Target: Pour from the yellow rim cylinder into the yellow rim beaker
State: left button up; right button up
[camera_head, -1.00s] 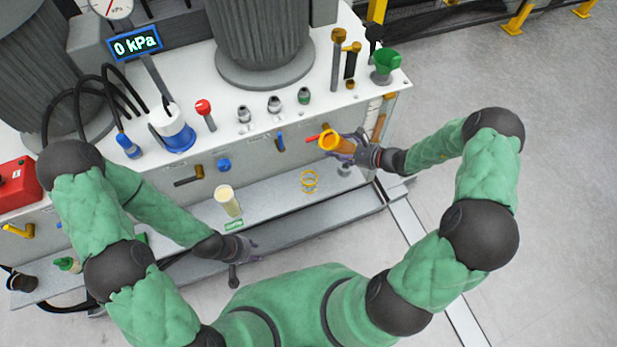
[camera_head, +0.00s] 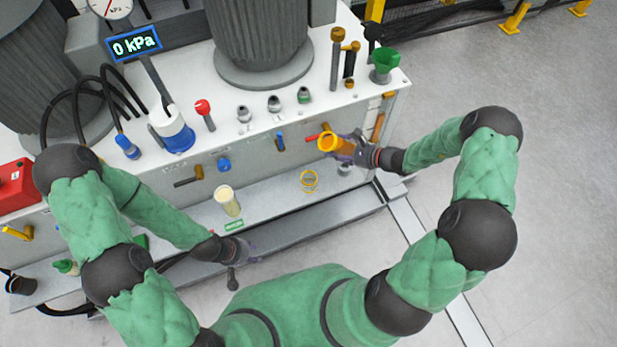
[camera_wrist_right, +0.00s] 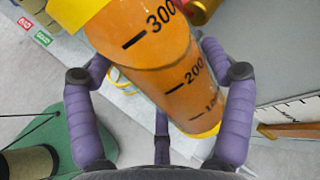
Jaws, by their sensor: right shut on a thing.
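The yellow rim cylinder (camera_head: 334,144), full of orange, is in my right gripper (camera_head: 348,147), above the front ledge. In the right wrist view the cylinder (camera_wrist_right: 160,65) shows black marks such as 300 and 200, and my right gripper's purple fingers (camera_wrist_right: 160,85) are on both sides of it. The yellow rim beaker (camera_head: 309,187) looks clear, with yellow rings, and stands on the ledge below and left of the cylinder. In the wrist view the cylinder partly hides the beaker (camera_wrist_right: 119,80). My left gripper (camera_head: 250,250) is low at the ledge's front, its fingers too small to judge.
A cream-filled cylinder (camera_head: 228,201) stands on the ledge (camera_head: 269,205) left of the beaker. A red-handled valve (camera_head: 312,139) is just left of the held cylinder. A green funnel (camera_head: 384,61) is at the bench's right corner. The floor at right is open.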

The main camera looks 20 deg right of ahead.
pick_arm(q)
jog(key=shift+s+a+f+b, duration=0.15)
jog(key=shift+a+f+b, duration=0.15)
jog(key=shift+a, duration=0.3)
pick_arm(e)
jog(key=shift+f+h, duration=0.3)
jog(key=shift+f, duration=0.3)
dwell(0.3)
pick_arm(q)
jog(key=shift+s+a, duration=0.15)
jog(key=shift+a, duration=0.2)
pick_arm(e)
jog(key=shift+d+n+h, duration=0.2)
jog(key=shift+n+h, duration=0.1)
jog(key=shift+n, duration=0.1)
